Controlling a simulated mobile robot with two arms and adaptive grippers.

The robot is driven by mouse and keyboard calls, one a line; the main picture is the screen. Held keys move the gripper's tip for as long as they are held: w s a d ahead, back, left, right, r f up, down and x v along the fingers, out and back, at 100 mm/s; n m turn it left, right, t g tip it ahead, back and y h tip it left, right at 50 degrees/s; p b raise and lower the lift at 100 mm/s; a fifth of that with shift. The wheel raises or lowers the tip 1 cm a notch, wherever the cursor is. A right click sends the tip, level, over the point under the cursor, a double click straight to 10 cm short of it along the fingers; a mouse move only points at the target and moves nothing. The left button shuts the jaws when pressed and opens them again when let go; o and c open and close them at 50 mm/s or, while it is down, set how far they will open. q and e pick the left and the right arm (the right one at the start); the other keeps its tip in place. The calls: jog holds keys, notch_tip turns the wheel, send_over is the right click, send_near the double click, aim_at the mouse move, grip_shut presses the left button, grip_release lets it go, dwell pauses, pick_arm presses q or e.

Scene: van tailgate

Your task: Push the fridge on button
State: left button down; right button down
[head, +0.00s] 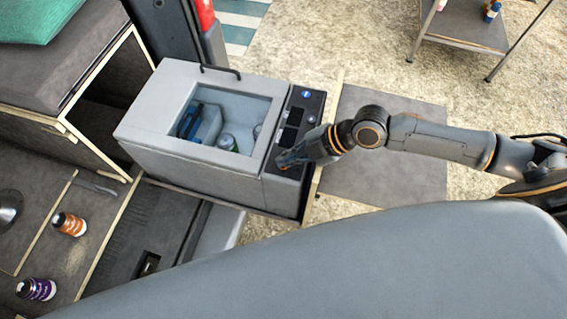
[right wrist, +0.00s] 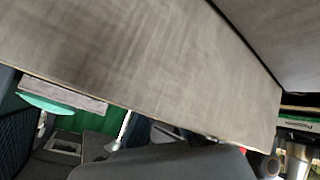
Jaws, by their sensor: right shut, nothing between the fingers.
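The fridge (head: 150,118) is a grey box with a clear window in its lid, in the head view left of centre. Its dark control panel (head: 313,104) runs along the right side, with small dark displays and a round blue mark (head: 306,94). My right gripper (head: 283,161) is shut and empty over the near end of the panel, its fingertips at or just above the surface; I cannot tell if they touch. It covers part of the panel, and I cannot make out the on button. My left gripper is not in view.
A can (head: 227,142) and a blue item show inside the fridge. A metal table (head: 462,24) stands at top right. Grey mat lies right of the fridge.

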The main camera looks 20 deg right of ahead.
jog(key=shift+s+f+b, duration=0.25)
jog(key=shift+f+b, duration=0.1)
jog(key=shift+f, duration=0.15)
jog(key=shift+s+f+b, duration=0.25)
jog(key=shift+f+b, duration=0.05)
jog(key=shift+f, duration=0.2)
dwell(0.8)
jog(key=shift+r, duration=0.2)
jog(key=shift+w, duration=0.1)
jog(key=shift+d+r+p, duration=0.1)
jog(key=shift+r+p, duration=0.05)
jog(key=shift+p, duration=0.2)
jog(key=shift+r, duration=0.25)
jog(key=shift+w+r+p, duration=0.1)
jog(key=shift+r+p, duration=0.2)
jog(key=shift+p, duration=0.25)
notch_tip(320, 180, up, 4)
jog(key=p, duration=0.3)
jog(key=shift+d+r, duration=0.1)
jog(key=shift+r, duration=0.1)
jog(key=shift+w, duration=0.1)
